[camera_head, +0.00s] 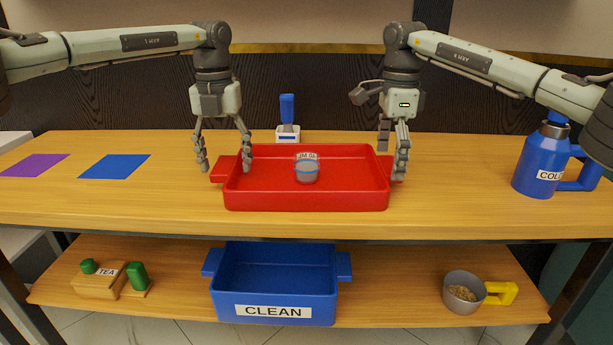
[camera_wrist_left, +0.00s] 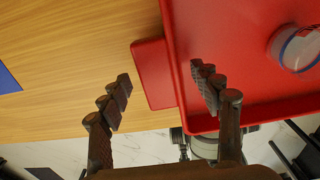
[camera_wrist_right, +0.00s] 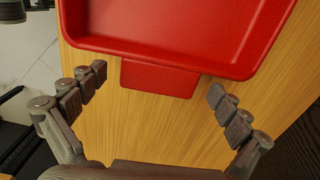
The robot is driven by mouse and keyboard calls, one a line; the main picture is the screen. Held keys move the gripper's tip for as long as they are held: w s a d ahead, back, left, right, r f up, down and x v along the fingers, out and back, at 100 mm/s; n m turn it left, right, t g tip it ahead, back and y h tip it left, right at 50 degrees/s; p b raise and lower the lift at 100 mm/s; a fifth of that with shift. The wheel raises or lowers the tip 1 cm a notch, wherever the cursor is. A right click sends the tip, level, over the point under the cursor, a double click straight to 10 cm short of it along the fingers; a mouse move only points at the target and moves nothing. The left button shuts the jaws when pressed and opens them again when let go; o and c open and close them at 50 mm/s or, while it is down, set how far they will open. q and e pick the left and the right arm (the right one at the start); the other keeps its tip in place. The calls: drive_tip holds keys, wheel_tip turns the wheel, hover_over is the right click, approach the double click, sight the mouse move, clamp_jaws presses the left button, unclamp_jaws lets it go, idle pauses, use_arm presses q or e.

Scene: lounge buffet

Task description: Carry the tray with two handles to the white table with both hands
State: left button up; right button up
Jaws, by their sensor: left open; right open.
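A red tray (camera_head: 260,190) with a handle at each end sits on the wooden counter. A small clear cup with a blue band (camera_head: 307,170) stands in it. My left gripper (camera_head: 223,168) is open above the tray's left handle (camera_wrist_left: 152,75), one finger on each side of it as seen in the left wrist view. My right gripper (camera_head: 393,165) is open at the tray's right handle (camera_wrist_right: 160,78). In the right wrist view that handle lies ahead of and between the spread fingers. Neither gripper visibly holds anything. No white table is clearly in view.
A blue jug (camera_head: 537,165) stands at the right of the counter (camera_head: 450,195). A blue dispenser (camera_head: 287,120) stands behind the tray. Blue (camera_head: 115,166) and purple (camera_head: 33,165) mats lie left. A blue CLEAN bin (camera_head: 275,290) sits on the lower shelf.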

use_arm(q)
drive_tip(key=shift+f, duration=0.55)
use_arm(e)
drive_tip(key=shift+f, duration=0.65)
use_arm(q)
clamp_jaws()
use_arm(e)
drive_tip(key=shift+r, duration=0.1)
drive_tip(key=c, duration=1.5)
